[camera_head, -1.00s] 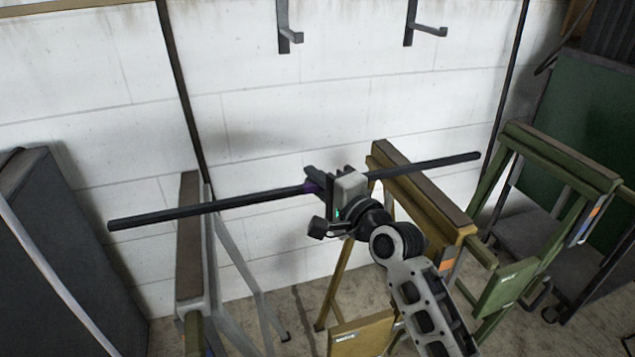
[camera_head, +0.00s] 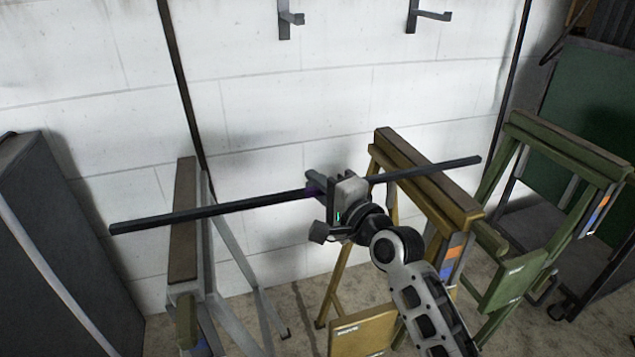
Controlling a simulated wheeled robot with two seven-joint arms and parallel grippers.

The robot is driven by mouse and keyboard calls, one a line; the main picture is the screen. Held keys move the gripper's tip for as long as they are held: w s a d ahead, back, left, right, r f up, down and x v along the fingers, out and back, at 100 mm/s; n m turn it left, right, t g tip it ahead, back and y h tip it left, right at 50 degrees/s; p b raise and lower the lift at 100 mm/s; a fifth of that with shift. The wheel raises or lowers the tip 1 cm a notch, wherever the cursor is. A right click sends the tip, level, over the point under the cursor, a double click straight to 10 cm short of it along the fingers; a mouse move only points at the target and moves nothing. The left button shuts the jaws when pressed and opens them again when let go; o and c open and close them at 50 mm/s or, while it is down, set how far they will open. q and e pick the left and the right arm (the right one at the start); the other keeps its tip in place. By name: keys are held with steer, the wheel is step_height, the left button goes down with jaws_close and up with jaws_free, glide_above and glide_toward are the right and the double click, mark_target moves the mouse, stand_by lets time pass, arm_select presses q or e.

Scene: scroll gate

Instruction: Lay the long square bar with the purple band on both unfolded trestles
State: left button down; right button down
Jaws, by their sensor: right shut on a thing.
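The long dark square bar (camera_head: 215,211) runs almost level across the picture, its right end a little higher. Its purple band (camera_head: 315,190) shows at the left side of my right gripper (camera_head: 332,190), which is shut on the bar near its middle. The bar crosses in front of the grey trestle (camera_head: 184,225) at left and the yellow trestle (camera_head: 425,178) at centre. Both stand with legs spread. I cannot tell whether the bar touches their tops or hangs above them. A green trestle (camera_head: 565,145) stands further right, beyond the bar's right end. My left gripper is not in view.
A white block wall (camera_head: 290,110) rises behind, with two brackets (camera_head: 290,20) high on it. A dark grey cabinet-like box (camera_head: 50,240) stands at the left. A green panel (camera_head: 590,100) stands behind the green trestle at the right.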

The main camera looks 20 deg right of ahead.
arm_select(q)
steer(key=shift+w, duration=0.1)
arm_select(e)
steer(key=shift+r, duration=0.1)
stand_by(0.4)
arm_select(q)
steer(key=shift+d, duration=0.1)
arm_select(e)
steer(key=shift+f, duration=0.25)
steer(key=c, duration=1.4)
jaws_free()
steer(key=shift+o, duration=0.2)
steer(key=shift+f, duration=0.4)
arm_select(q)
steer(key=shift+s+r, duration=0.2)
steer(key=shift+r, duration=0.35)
arm_select(e)
steer(key=v, duration=1.6)
steer(key=shift+r, duration=0.35)
arm_select(q)
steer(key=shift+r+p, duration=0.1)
steer(key=shift+p, duration=0.25)
